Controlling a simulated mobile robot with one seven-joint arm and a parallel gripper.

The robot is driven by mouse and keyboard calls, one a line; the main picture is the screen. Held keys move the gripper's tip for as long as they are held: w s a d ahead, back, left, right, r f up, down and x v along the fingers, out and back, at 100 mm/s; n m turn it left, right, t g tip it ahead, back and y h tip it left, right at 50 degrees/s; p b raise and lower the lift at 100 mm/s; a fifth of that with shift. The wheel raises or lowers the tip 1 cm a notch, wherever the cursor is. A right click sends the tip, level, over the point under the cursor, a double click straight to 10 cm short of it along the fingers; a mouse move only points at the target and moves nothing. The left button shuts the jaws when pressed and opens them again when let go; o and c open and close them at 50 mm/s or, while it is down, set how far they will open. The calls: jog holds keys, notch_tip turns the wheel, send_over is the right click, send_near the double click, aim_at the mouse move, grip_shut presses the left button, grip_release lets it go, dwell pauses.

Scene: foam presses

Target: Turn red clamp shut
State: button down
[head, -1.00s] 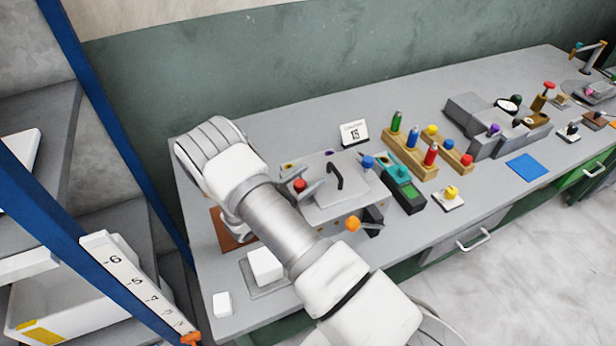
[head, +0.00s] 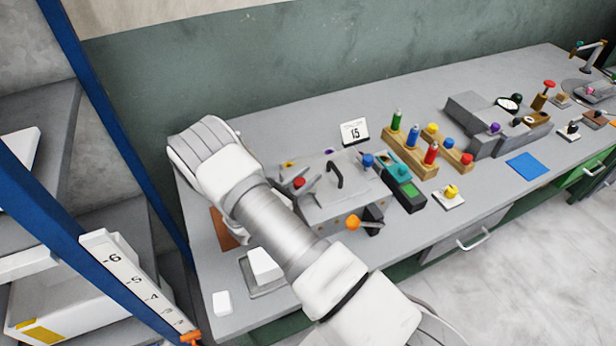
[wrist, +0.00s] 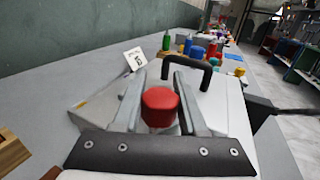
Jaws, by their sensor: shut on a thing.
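The red clamp's knob (head: 299,182) stands on the left part of the grey press box (head: 345,208), beside the black lid handle (head: 334,174). In the wrist view the red knob (wrist: 160,106) sits between the two grey fingers of my gripper (wrist: 160,84), which is shut on it. The black handle (wrist: 190,64) is just beyond the fingers. In the head view my fingers (head: 297,184) show around the knob, while my wrist hides part of the box's left side. The clamp's lower part is hidden.
A blue knob (head: 367,160) is on the box's right side and an orange knob (head: 352,222) on a lever at its front. A card (head: 354,132) stands behind. A teal-topped device (head: 403,188) is to the right. A white block (head: 265,264) lies front left.

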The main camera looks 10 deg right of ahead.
jog(key=n+t+y, duration=0.4)
jog(key=shift+w+a+t+y, duration=0.3)
jog(key=shift+w+a+y, duration=0.05)
jog(key=shift+a+y, duration=0.05)
jog(key=shift+w+a+n+t+y, duration=0.15)
jog(key=shift+n+t+y, duration=0.25)
jog(key=shift+n+y, duration=0.3)
jog(key=shift+a+n+t+y, duration=0.1)
jog(key=shift+n+t+y, duration=0.35)
jog(key=shift+y, duration=0.35)
jog(key=shift+c, duration=2.2)
grip_release()
jog(key=b+v, duration=0.3)
jog(key=v, duration=1.4)
jog(key=shift+s, duration=0.2)
